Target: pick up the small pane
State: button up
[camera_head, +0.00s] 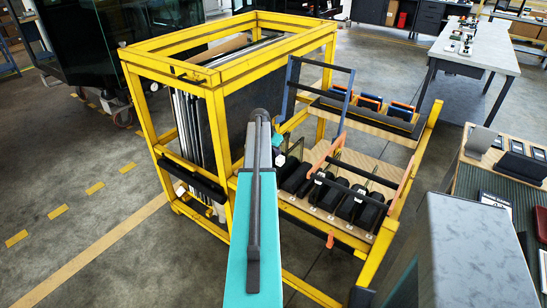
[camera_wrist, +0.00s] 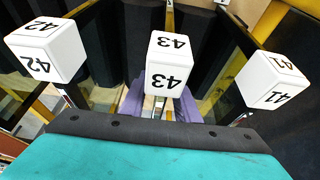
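A small clear pane (camera_head: 295,147) with a pale yellowish edge appears to stand upright in the lower rack of the yellow trolley, just right of my arm's end. I cannot tell for sure that it is the small pane. In the wrist view, tinted see-through panels (camera_wrist: 226,38) stand on both sides of a white cube marked 43 (camera_wrist: 170,65). My gripper is at the trolley; in the head view my teal arm hides most of it. In the wrist view, purple parts behind cube 43 may be its fingers, and their tips are hidden. I see nothing clearly held.
The yellow trolley frame (camera_head: 216,150) holds tall dark sheets on the left. Its lower shelf (camera_head: 320,152) carries several black units, with orange-tipped bars above. White cubes marked 42 (camera_wrist: 45,52) and 41 (camera_wrist: 272,80) flank cube 43. A grey bench (camera_head: 470,50) stands back right.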

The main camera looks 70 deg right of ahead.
jog(key=shift+d+f, duration=0.1)
jog(key=shift+f, duration=0.2)
dwell(0.4)
grip_shut()
jog(key=shift+w+r, duration=0.1)
jog(key=shift+r, duration=0.05)
dwell(1.1)
